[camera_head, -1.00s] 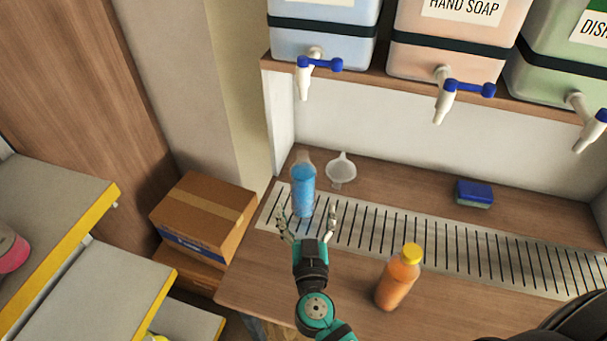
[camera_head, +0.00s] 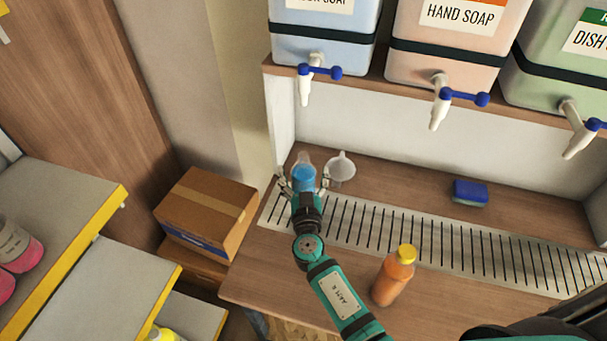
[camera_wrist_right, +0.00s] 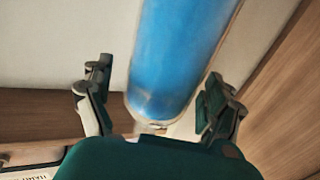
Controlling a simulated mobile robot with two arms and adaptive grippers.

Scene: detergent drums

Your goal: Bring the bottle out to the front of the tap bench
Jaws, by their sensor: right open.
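A clear bottle with blue liquid (camera_head: 304,177) stands at the left end of the slotted drain strip on the tap bench (camera_head: 262,272), under the leftmost tap. My right gripper (camera_head: 304,184) is open around it, one finger on each side. In the right wrist view the blue bottle (camera_wrist_right: 178,60) fills the space between the spread fingers of the gripper (camera_wrist_right: 160,98), with a gap visible on the left side. The bottle's lower part is hidden in the head view by the gripper. My left gripper is not in view.
A clear funnel (camera_head: 341,167) lies just right of the bottle. An orange bottle with a yellow cap (camera_head: 393,277) stands near the front, right of my arm. A blue sponge (camera_head: 469,193) lies further right. Taps, including the left one (camera_head: 306,84), hang above. A cardboard box (camera_head: 207,212) is left.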

